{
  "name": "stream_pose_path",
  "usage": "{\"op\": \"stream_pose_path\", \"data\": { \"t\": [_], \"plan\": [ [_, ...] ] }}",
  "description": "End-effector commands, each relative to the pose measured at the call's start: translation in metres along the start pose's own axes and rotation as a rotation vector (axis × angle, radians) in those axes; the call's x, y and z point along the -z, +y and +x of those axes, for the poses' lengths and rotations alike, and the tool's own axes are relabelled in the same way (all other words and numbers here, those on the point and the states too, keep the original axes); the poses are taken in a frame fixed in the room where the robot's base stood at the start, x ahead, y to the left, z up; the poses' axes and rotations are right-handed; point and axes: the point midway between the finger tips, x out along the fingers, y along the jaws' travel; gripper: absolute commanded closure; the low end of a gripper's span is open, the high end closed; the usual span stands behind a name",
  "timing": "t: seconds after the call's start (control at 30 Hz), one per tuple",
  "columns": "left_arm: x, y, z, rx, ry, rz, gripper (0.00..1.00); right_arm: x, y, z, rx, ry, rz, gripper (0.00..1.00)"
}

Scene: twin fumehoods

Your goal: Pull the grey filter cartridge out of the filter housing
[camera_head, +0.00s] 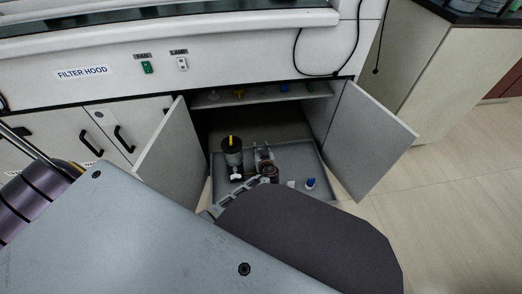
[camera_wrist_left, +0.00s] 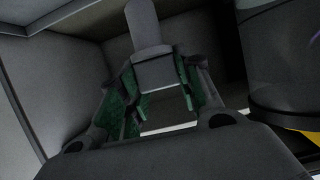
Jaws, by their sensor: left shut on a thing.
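My left gripper (camera_head: 264,156) is inside the open cabinet, low over the grey tray. In the left wrist view its two green-padded fingers (camera_wrist_left: 157,92) are closed around a plain grey piece (camera_wrist_left: 155,72), which I take for the grey filter cartridge. A narrower grey part (camera_wrist_left: 143,24) extends beyond the fingers. A dark round canister with a yellow top piece (camera_head: 232,150) stands upright just left of the gripper; it fills the right side of the wrist view (camera_wrist_left: 284,65). I cannot tell whether it is the filter housing, or whether the cartridge is still inside anything. My right gripper is out of sight.
The grey tray (camera_head: 315,168) lies on the cabinet floor. A blue-capped bottle (camera_head: 310,184) stands at its right. Open doors stand at the left (camera_head: 165,148) and right (camera_head: 370,140). A shelf (camera_head: 262,96) with small items runs above. Floor at the right is clear.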

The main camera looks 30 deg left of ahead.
Motion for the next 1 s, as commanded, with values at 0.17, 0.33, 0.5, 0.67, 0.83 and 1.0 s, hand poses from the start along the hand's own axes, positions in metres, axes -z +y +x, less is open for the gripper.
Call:
{"op": "stream_pose_path", "data": {
  "t": [0.17,0.33,0.5,0.67,0.83,1.0],
  "plan": [
    [0.009,0.000,-0.004,0.000,-0.001,-0.001,0.86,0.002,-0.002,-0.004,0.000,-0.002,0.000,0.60],
    [0.016,-0.001,-0.007,0.000,-0.001,-0.001,0.86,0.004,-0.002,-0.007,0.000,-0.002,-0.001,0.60],
    [0.019,-0.001,-0.008,0.000,-0.001,-0.001,0.86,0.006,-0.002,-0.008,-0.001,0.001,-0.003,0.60],
    [0.018,-0.001,-0.008,0.000,-0.001,-0.001,0.86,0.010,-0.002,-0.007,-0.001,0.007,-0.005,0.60],
    [0.019,-0.001,-0.008,0.000,0.000,-0.001,0.86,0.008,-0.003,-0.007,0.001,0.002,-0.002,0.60],
    [0.025,-0.001,-0.010,0.000,-0.001,-0.002,0.86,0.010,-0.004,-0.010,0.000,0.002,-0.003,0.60]
  ]
}}
